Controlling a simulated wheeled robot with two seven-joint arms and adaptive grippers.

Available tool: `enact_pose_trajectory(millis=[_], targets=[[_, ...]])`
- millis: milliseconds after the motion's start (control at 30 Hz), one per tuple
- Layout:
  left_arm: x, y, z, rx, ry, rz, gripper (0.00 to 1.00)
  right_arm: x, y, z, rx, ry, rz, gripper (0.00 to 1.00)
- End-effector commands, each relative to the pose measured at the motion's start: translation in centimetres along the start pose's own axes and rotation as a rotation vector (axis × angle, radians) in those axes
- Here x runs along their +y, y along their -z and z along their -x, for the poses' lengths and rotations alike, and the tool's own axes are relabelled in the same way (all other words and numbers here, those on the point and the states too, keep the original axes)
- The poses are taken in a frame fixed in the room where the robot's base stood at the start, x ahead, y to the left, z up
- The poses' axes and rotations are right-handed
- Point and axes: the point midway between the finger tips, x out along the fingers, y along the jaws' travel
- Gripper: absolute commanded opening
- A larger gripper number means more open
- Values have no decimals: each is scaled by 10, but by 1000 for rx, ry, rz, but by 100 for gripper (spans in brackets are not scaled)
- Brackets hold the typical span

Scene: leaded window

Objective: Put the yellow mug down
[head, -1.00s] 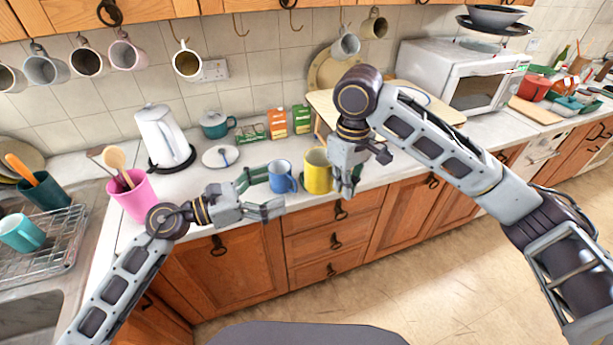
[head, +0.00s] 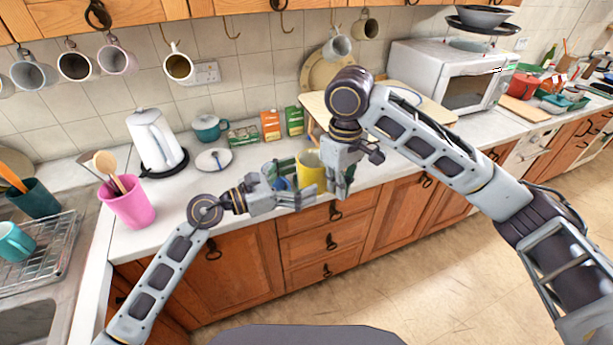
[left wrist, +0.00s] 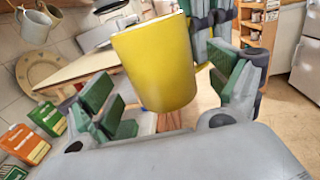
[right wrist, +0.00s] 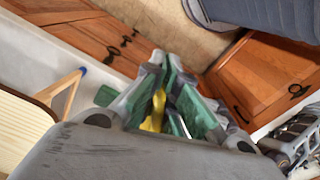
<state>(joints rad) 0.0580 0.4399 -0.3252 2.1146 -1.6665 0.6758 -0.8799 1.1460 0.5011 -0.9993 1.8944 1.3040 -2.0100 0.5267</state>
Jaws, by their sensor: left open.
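The yellow mug (head: 309,166) is at the counter's front edge, partly hidden by my grippers in the head view. It fills the middle of the left wrist view (left wrist: 155,65). My right gripper (head: 340,187) comes down on its right side. A yellow sliver (right wrist: 155,112) shows between the nearly closed fingers in the right wrist view, and they look shut on the mug at its handle side. My left gripper (head: 306,180) is open, its fingers reaching towards the mug from the left, one on either side. I cannot tell whether they touch it, or whether the mug's base rests on the counter.
A blue mug (head: 283,184) is mostly hidden behind my left gripper. A wooden board or rack (head: 318,108) stands behind the mug. Counter lies clear between pot and lid.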

Motion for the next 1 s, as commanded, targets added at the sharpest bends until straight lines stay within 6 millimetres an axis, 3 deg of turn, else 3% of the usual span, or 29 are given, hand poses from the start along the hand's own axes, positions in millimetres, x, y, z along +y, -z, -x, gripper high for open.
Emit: enact_pose_trajectory(millis=[233, 600, 1000], targets=[[0, -1, -15, -1, 1, 0, 90, 0, 0, 1, 1, 0, 0, 0], [-1, 0, -18, 0, 1, 0, 90, 0, 0, 1, 1, 0, 0, 0], [-1, 0, -18, 0, 1, 0, 40, 0, 0, 1, 1, 0, 0, 0]])
